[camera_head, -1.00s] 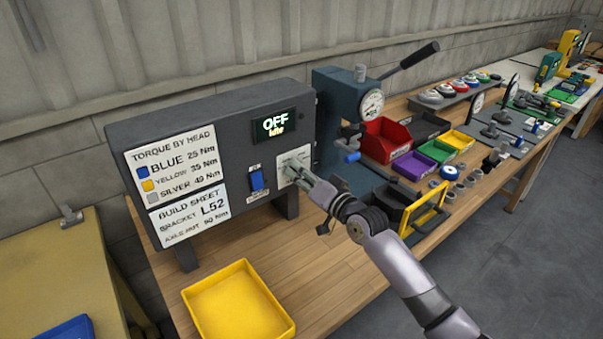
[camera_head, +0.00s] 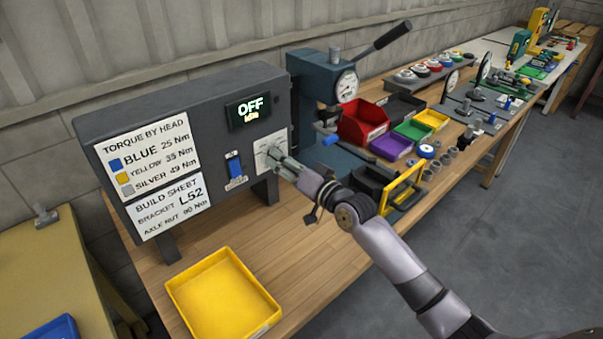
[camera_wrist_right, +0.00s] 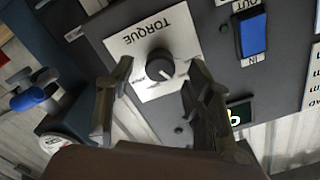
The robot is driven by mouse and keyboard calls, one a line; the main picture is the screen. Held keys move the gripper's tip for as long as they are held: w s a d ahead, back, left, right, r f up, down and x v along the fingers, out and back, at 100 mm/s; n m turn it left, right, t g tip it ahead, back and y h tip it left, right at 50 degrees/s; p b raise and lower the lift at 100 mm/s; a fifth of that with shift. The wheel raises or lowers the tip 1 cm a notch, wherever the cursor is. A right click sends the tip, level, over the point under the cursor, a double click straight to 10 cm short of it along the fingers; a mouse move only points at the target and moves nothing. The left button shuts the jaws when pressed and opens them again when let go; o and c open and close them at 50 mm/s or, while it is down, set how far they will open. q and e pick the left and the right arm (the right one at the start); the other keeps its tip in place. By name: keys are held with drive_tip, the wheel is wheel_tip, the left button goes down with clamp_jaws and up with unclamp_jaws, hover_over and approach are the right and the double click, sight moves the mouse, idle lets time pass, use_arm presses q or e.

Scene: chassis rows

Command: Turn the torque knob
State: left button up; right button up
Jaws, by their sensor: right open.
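The torque knob (camera_wrist_right: 159,64) is a round dark knob on a white plate marked TORQUE (camera_wrist_right: 130,45) in the right wrist view. The plate (camera_head: 268,152) is on the front of a dark grey control box (camera_head: 190,97); there the gripper partly covers the knob. My right gripper (camera_head: 276,162) is at the plate. In the right wrist view its open fingers (camera_wrist_right: 158,78) stand on either side of the knob, with gaps; I cannot tell whether they reach its depth. My left gripper is not in view.
A blue rocker switch (camera_head: 235,167) is left of the plate and also shows in the right wrist view (camera_wrist_right: 252,36). A press (camera_head: 325,85) with a gauge stands right of the box. A yellow tray (camera_head: 222,298) lies in front. Several bins and parts line the bench beyond.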

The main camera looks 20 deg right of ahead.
drive_tip(key=v, duration=0.9)
drive_tip(key=shift+s, duration=0.3)
drive_tip(key=shift+d, duration=0.1)
